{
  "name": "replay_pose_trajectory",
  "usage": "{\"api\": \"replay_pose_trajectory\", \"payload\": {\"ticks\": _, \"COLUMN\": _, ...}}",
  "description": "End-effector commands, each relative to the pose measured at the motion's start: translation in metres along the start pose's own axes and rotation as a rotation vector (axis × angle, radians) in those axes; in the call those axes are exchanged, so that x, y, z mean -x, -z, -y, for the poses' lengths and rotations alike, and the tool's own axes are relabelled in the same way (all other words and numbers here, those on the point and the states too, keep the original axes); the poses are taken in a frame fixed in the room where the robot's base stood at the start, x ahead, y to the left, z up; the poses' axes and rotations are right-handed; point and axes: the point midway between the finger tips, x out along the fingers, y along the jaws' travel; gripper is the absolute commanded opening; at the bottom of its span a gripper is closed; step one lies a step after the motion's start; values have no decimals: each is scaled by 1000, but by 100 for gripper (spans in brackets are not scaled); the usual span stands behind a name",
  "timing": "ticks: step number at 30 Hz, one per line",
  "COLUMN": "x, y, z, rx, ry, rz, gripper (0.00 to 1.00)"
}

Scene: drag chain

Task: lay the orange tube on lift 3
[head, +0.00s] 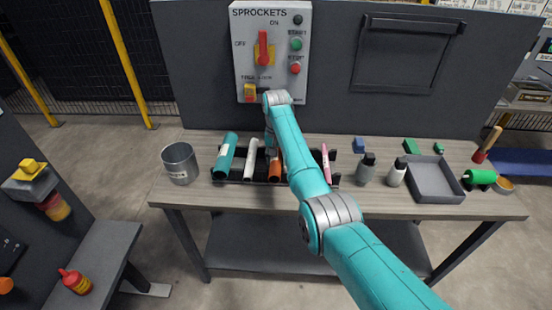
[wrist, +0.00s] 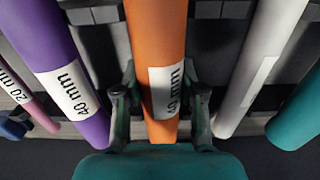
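The orange tube (head: 274,172) lies in a black rack (head: 217,182) on the bench, partly hidden by my arm. In the wrist view the orange tube (wrist: 155,40) runs down the middle with a "40 mm" label. My gripper (wrist: 160,80) straddles it, a finger close along each side; the fingertips appear to press on it. The tube still lies level with its neighbours. In the head view my gripper is hidden behind my arm. I can make out no marking for lift 3.
A purple tube (wrist: 55,60) and a white tube (wrist: 258,70) flank the orange one closely. A teal tube (head: 227,155) and a pink tube (head: 325,163) lie further out. A metal bin (head: 180,163), bottles (head: 366,169) and a grey tray (head: 432,180) stand on the bench.

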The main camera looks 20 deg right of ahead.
Motion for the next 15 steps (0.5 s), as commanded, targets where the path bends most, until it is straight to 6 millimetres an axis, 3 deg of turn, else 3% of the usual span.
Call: {"api": "replay_pose_trajectory", "payload": {"ticks": 15, "x": 18, "y": 0, "z": 0, "rx": 0, "ry": 1, "rz": -2, "gripper": 0}}
